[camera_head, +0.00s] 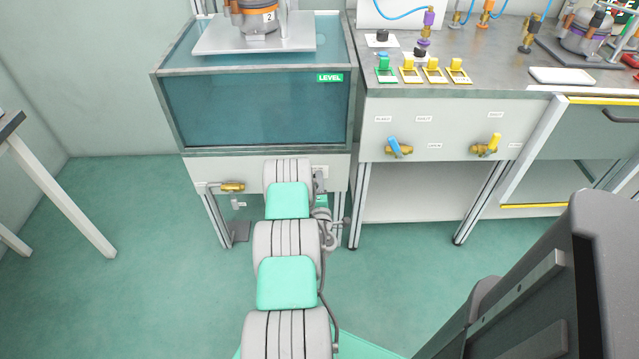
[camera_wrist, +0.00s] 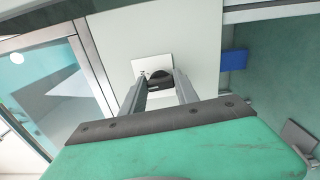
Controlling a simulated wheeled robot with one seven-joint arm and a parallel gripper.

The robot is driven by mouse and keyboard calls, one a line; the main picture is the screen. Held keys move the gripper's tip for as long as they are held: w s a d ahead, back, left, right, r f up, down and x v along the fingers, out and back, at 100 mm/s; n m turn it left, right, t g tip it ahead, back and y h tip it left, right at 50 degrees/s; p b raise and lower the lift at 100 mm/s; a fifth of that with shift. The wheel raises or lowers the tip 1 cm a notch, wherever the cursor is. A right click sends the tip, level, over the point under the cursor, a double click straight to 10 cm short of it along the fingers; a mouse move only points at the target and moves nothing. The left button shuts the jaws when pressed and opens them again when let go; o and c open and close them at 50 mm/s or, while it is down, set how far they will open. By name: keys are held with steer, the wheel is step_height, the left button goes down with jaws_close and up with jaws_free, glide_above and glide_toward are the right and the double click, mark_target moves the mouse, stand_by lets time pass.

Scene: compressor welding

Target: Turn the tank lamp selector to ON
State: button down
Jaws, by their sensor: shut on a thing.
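The tank lamp selector (camera_wrist: 159,76) is a dark round knob on a pale plate (camera_wrist: 146,65) in the wrist view. The plate sits on the white front panel below the water tank (camera_head: 255,108). My gripper (camera_wrist: 161,82) is at the selector, its two grey fingers on either side of the knob and shut on it. The knob's lower part is partly hidden between the fingers, and I cannot read its position. In the head view my own arm covers the selector and most of my gripper.
A brass valve (camera_head: 231,187) sits on the same panel to the left. To the right, a bench (camera_head: 470,80) carries coloured switches, with blue-handled (camera_head: 398,147) and yellow-handled (camera_head: 487,146) valves on its front. A green LEVEL label (camera_head: 329,78) marks the tank.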

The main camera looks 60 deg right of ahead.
steer(key=m, duration=0.6)
steer(key=shift+f+m, duration=0.2)
steer(key=shift+m, duration=0.1)
stand_by(0.4)
steer(key=c, duration=0.9)
jaws_free()
steer(key=shift+s, duration=0.1)
